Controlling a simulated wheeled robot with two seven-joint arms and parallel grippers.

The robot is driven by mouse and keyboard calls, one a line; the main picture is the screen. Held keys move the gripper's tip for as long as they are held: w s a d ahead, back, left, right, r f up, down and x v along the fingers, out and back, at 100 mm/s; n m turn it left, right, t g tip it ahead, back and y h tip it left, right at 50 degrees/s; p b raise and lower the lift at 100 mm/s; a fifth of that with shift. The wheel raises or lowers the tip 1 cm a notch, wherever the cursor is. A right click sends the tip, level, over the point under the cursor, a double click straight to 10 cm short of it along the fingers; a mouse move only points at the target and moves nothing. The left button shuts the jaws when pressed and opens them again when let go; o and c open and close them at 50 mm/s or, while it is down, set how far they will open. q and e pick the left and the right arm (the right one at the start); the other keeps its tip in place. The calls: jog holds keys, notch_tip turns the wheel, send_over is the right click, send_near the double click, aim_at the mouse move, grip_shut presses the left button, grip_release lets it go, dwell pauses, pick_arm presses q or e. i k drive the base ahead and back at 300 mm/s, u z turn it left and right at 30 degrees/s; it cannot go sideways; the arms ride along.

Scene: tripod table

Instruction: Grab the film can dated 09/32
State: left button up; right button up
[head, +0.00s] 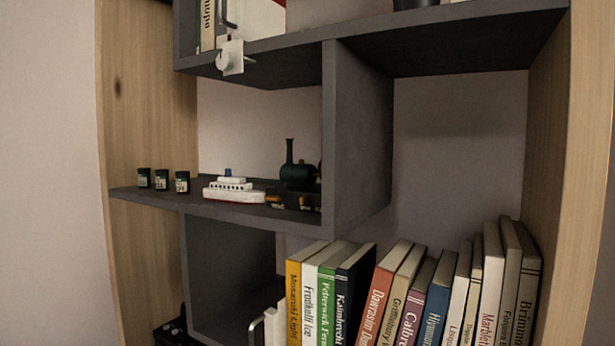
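Three small dark film cans with pale labels stand upright in a row at the left end of a grey shelf: the left can (144,178), the middle can (162,180) and the right can (182,182). The labels are too small to read, so I cannot tell which one is dated 09/32. No gripper of mine shows in the head view.
Several books (325,290) fill the shelf below.

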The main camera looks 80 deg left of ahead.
aim_at(161, 176)
jog(key=u, duration=4.9)
jog(key=i, duration=2.35)
jog(key=z, duration=2.7)
